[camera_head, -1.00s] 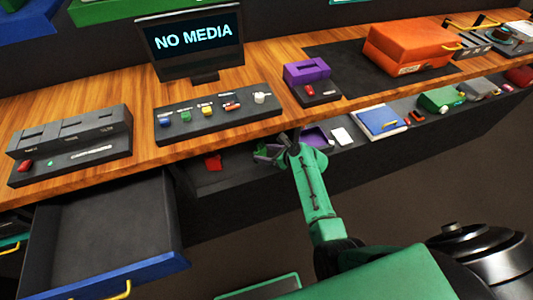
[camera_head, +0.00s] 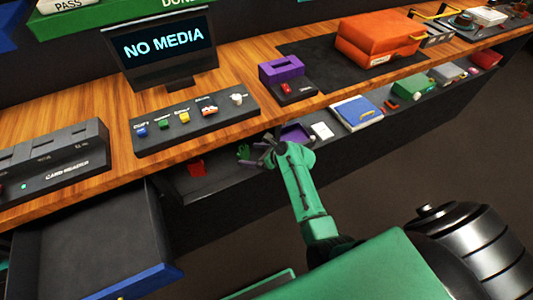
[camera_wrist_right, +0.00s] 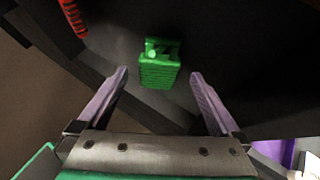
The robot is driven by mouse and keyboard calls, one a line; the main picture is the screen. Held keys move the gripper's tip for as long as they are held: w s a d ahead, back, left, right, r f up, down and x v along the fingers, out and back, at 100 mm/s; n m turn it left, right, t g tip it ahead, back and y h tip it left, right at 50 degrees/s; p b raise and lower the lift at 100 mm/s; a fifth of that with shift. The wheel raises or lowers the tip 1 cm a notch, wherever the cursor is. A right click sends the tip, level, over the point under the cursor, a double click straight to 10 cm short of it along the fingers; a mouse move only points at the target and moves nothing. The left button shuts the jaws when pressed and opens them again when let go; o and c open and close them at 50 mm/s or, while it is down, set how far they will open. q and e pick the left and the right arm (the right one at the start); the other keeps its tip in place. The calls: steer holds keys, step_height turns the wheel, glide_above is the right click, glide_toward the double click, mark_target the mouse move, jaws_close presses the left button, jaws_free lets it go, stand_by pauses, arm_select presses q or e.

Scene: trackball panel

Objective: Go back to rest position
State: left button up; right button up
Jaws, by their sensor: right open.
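My right gripper (camera_head: 258,150) is over the edge of the lower shelf, below the wooden counter. In the right wrist view its two purple-grey fingers (camera_wrist_right: 160,76) stand wide apart. A small green block-like object (camera_wrist_right: 160,68) lies on a dark surface beyond and between the fingertips, with nothing seen touching it. In the head view this green object (camera_head: 243,152) shows just left of the gripper on the shelf. My left gripper is not in view.
The wooden counter (camera_head: 80,115) carries a button panel (camera_head: 195,122), a NO MEDIA screen (camera_head: 163,45), a purple device (camera_head: 283,72) and orange box (camera_head: 375,40). A blue-fronted drawer (camera_head: 140,283) stands open at lower left. The shelf holds a red object (camera_head: 196,168) and blue book (camera_head: 358,112).

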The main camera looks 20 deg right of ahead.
steer(key=p+v, duration=0.1)
steer(key=v, duration=1.2)
steer(key=s+f+n+g+h, duration=0.2)
steer(key=s+f+n, duration=0.35)
steer(key=f, duration=0.55)
steer(key=s+f+n+g+h, duration=0.15)
steer(key=s+f+n, duration=0.4)
steer(key=f, duration=0.65)
steer(key=s+d+f+n+g+h, duration=0.1)
steer(key=s+d+f+n+g, duration=0.1)
steer(key=s+f+n, duration=0.4)
steer(key=s+d+f+n+g+h, duration=0.2)
steer(key=s+f+n, duration=0.5)
steer(key=s+n, duration=0.8)
steer(key=s+g, duration=0.1)
steer(key=s, duration=0.1)
steer(key=shift+s, duration=0.35)
steer(key=shift+a, duration=0.1)
